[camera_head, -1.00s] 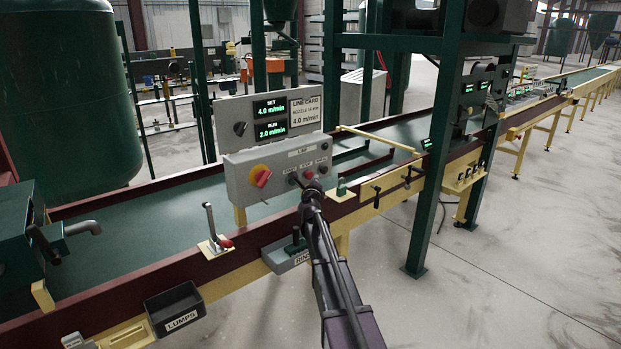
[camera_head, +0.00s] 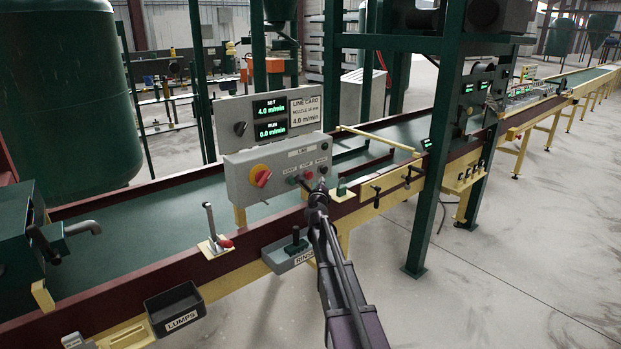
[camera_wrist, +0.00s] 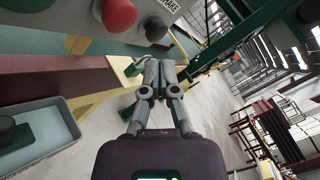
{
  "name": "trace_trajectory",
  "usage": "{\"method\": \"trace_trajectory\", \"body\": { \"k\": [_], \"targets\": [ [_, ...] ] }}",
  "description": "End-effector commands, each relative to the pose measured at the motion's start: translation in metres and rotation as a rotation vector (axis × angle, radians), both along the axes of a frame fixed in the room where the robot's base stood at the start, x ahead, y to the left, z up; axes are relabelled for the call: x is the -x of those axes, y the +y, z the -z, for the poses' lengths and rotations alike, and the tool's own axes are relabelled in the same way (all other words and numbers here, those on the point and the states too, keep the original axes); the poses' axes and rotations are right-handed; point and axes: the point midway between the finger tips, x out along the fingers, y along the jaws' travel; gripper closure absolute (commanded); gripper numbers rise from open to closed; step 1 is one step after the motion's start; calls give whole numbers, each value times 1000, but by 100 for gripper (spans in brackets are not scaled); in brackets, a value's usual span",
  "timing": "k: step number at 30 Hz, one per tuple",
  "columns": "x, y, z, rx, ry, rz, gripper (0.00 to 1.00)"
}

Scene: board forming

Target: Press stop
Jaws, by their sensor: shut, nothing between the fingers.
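A grey control box (camera_head: 262,184) sits below a display panel (camera_head: 228,120) on the line. The panel reads SET 4.0 and RUN 0.0 m/min.
A RINSE tray (camera_head: 283,259) and a black LUMPS bin (camera_head: 175,310) hang on the front. A green post (camera_head: 436,170) rises to the right. The floor in front is clear.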

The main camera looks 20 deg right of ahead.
Motion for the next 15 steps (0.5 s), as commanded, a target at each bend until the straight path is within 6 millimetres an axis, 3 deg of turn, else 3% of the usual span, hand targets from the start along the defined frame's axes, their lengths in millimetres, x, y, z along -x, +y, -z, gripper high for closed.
{"method": "trace_trajectory", "body": {
  "k": [15],
  "targets": [
    [29,-9,0,0,1,-1,100]
  ]
}}
